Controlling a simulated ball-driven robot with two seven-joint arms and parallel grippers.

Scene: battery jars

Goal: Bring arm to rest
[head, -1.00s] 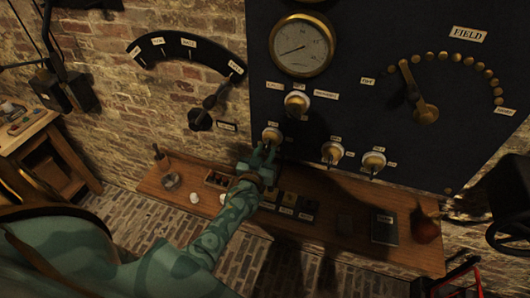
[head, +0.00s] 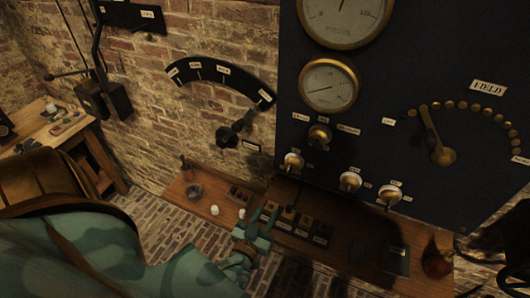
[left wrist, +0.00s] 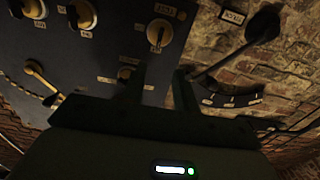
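My left arm, in patterned green, comes in from the lower left of the head view. Its gripper (head: 262,220) is over the front of the wooden shelf, below the dark panel and apart from the knobs. In the left wrist view its two fingers (left wrist: 158,88) stand apart with nothing between them. The panel (head: 400,75) carries a lower-left knob (head: 292,162), a middle knob (head: 350,181), a right knob (head: 389,194) and a darker upper knob (head: 319,135). My right gripper is not in view.
The wooden shelf (head: 345,262) holds labelled dark blocks (head: 302,226), a small box (head: 239,195), a white jar (head: 215,210) and a dark book (head: 396,260). A lever (head: 235,130) stands out from the brick wall. Brick floor (head: 150,222) lies clear in front.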

